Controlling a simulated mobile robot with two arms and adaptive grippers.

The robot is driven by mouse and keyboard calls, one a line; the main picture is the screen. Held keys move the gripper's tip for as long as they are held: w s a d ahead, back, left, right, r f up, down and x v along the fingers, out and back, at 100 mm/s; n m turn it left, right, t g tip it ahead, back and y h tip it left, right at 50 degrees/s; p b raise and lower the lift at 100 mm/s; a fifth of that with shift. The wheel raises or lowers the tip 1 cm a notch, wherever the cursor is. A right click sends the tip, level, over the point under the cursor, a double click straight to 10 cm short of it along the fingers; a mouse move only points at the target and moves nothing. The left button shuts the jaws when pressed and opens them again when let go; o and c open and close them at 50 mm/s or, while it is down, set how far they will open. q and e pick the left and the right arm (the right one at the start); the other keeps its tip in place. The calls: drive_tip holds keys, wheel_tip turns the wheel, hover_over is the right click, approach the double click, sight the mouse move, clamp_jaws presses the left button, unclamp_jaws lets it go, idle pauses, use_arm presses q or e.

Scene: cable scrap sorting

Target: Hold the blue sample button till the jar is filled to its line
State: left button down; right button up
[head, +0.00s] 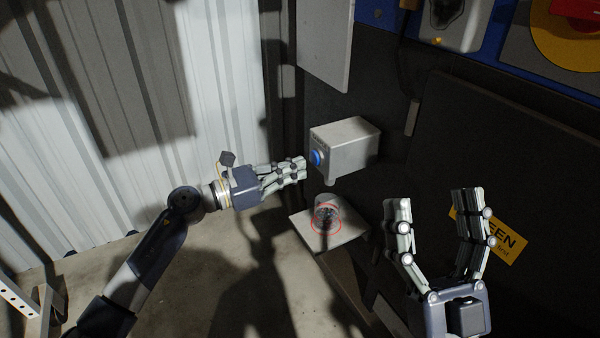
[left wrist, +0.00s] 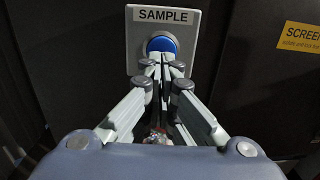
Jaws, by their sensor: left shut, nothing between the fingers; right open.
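The blue sample button (head: 316,157) is on the left face of a grey box (head: 350,143) on the dark machine. In the left wrist view the button (left wrist: 162,44) sits under a SAMPLE label (left wrist: 163,15). My left gripper (head: 303,168) is shut and empty, its fingertips just short of or at the button; I cannot tell whether they touch. The clear jar (head: 327,209) stands on a small pale shelf (head: 345,230) below the box, with a red ring around it. Its fill level is too small to tell. My right gripper (head: 428,212) is open and empty, at the lower right.
A yellow SCREEN sign (head: 508,242) is on the dark panel behind my right gripper. A red and yellow switch (head: 572,30) is at the top right. A corrugated pale wall (head: 150,90) stands on the left.

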use_arm(q)
drive_tip(key=p+v, duration=0.1)
drive_tip(key=v, duration=0.9)
drive_tip(key=shift+a, duration=0.25)
use_arm(e)
drive_tip(key=f, duration=0.1)
drive_tip(key=w+f+g, duration=0.1)
drive_tip(key=w+g+h, duration=0.1)
drive_tip(key=shift+w+a+f, duration=0.25)
drive_tip(key=shift+f, duration=0.15)
